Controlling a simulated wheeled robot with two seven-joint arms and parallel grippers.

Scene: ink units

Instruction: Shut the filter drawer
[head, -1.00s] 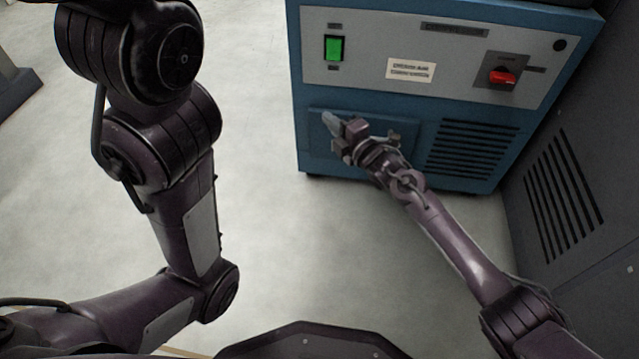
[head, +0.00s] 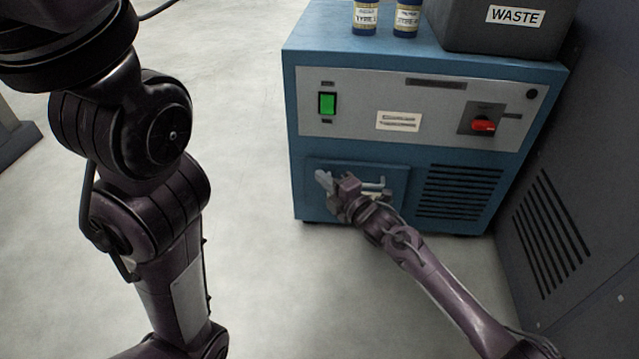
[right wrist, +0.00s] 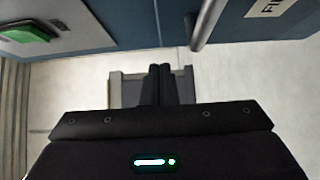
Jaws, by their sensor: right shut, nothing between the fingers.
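The filter drawer (head: 400,172) is the blue panel low on the left of the blue unit's front. It has a pale bar handle (head: 375,186), partly hidden behind my right gripper. The handle (right wrist: 207,25) and part of a white label (right wrist: 270,6) also show in the right wrist view. I cannot tell how far the drawer stands out. My right gripper (head: 325,180) is in front of the drawer's left part. Its fingers (right wrist: 160,85) are together and empty, apart from the handle in the wrist view. Only my left arm shows; its gripper is out of view.
The blue unit (head: 450,150) carries a green switch (head: 327,103) and a red knob (head: 483,125). On top stand two labelled bottles (head: 365,18) and a dark waste bin (head: 470,25). A dark vented cabinet (head: 570,200) is close on the right. The floor left of the unit is clear.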

